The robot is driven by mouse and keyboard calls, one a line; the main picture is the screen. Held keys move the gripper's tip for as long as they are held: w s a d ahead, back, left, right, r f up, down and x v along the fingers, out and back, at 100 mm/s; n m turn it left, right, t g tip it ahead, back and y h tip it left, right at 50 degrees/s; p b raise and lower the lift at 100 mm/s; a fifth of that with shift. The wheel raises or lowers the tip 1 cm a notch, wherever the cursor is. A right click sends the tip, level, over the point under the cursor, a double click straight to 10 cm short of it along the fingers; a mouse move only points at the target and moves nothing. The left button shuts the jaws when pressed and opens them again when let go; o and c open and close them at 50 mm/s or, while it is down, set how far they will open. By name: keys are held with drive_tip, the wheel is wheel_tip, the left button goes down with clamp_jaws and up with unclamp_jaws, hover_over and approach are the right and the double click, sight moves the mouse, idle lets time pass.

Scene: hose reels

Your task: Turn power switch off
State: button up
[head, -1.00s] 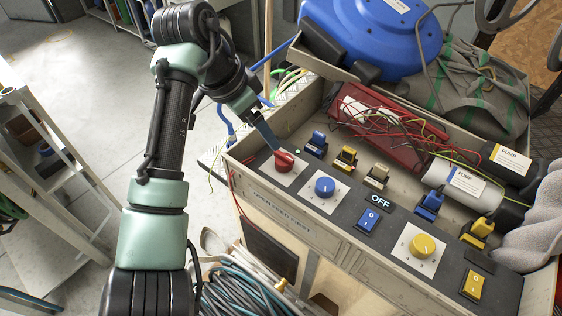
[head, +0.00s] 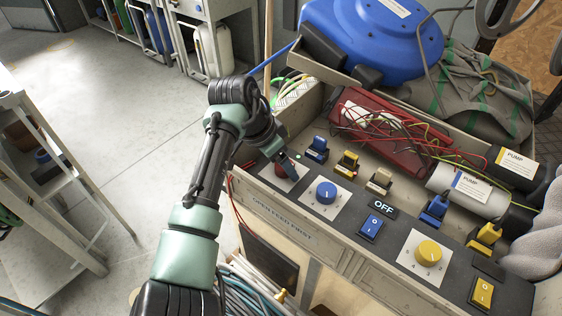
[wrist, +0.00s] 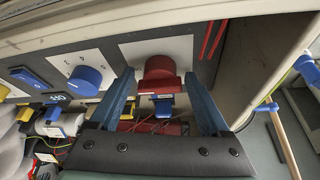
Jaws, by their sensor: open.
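The sloped grey panel carries a red knob (head: 281,170) on a white plate, partly hidden by my gripper (head: 289,161) in the head view. In the wrist view the red knob (wrist: 160,70) sits between the two blue fingers of my gripper (wrist: 159,77). The fingers are open, with a gap visible on both sides of the knob; I cannot tell their exact depth to it. To the right in the head view are a blue knob (head: 326,191), a blue rocker switch (head: 371,227) and a label reading OFF (head: 383,208).
A yellow knob (head: 428,253) and yellow rocker (head: 482,292) are further right. Blue, yellow and beige plugs, a red box (head: 385,140) with loose wires and grey pump cylinders lie behind. A blue hose reel (head: 372,35) stands above. Floor at left is open.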

drive_tip(key=shift+c, duration=0.3)
drive_tip(key=c, duration=1)
drive_tip(key=shift+c, duration=0.2)
